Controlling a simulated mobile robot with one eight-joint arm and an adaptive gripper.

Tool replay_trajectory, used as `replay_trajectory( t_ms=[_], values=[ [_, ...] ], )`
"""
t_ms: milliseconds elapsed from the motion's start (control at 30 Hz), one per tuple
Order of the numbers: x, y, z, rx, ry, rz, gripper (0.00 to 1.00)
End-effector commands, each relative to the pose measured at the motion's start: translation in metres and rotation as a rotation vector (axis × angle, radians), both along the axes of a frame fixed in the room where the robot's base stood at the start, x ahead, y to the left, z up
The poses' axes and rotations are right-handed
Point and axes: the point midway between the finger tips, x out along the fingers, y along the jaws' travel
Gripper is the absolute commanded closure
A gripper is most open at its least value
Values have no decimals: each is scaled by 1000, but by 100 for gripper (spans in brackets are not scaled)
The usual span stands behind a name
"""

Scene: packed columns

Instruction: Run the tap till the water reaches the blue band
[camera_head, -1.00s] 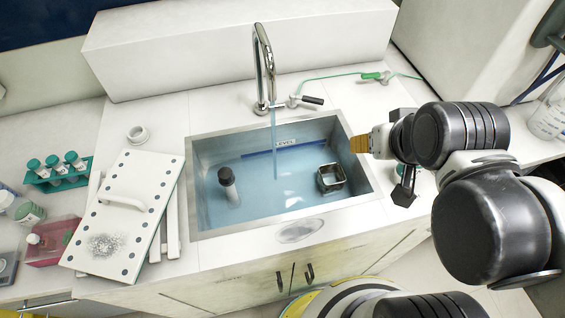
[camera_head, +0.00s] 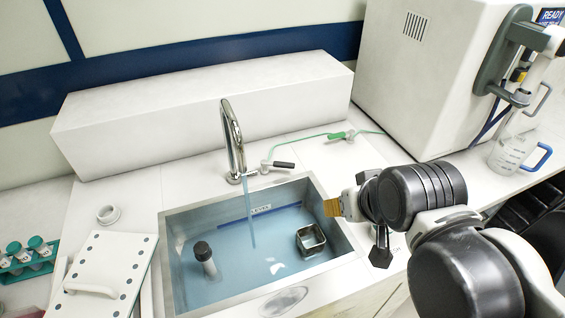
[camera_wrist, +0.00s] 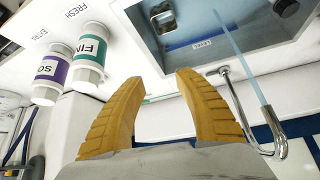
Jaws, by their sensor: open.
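The steel sink (camera_head: 334,258) holds blue-tinted water (camera_head: 235,270). A blue band (camera_head: 232,219) with a LEVEL label (camera_head: 261,209) runs along its back wall. The water surface lies close to the band; I cannot tell whether it touches it. The chrome tap (camera_head: 233,135) is running, and a thin stream (camera_head: 250,215) falls into the sink. Its black-ended lever (camera_head: 284,165) sticks out to the right. My gripper (camera_head: 331,207) is open and empty near the sink's right rim, apart from the lever. In the wrist view, the yellow fingers (camera_wrist: 156,80) are spread, with the tap (camera_wrist: 262,135) to their right.
A dark-capped bottle (camera_head: 205,260) and a square metal container (camera_head: 311,240) are in the sink. A white board (camera_head: 105,265) lies left of it. A green hose (camera_head: 310,138) runs behind. Two labelled jars (camera_wrist: 91,50) (camera_wrist: 52,75) show in the wrist view.

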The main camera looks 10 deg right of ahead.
Motion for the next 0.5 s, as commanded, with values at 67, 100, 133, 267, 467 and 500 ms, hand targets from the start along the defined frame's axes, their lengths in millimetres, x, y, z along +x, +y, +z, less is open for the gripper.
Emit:
replay_trajectory(
  t_ms=[67,100,133,267,467,500],
  values=[
    [4,1,4,-8,8,14,60],
    [7,1,7,-17,16,27,60],
    [11,2,11,-26,25,44,60],
    [37,7,29,-86,86,150,60],
    [93,17,50,-192,204,372,60],
    [105,20,52,-211,228,418,60]
  ],
)
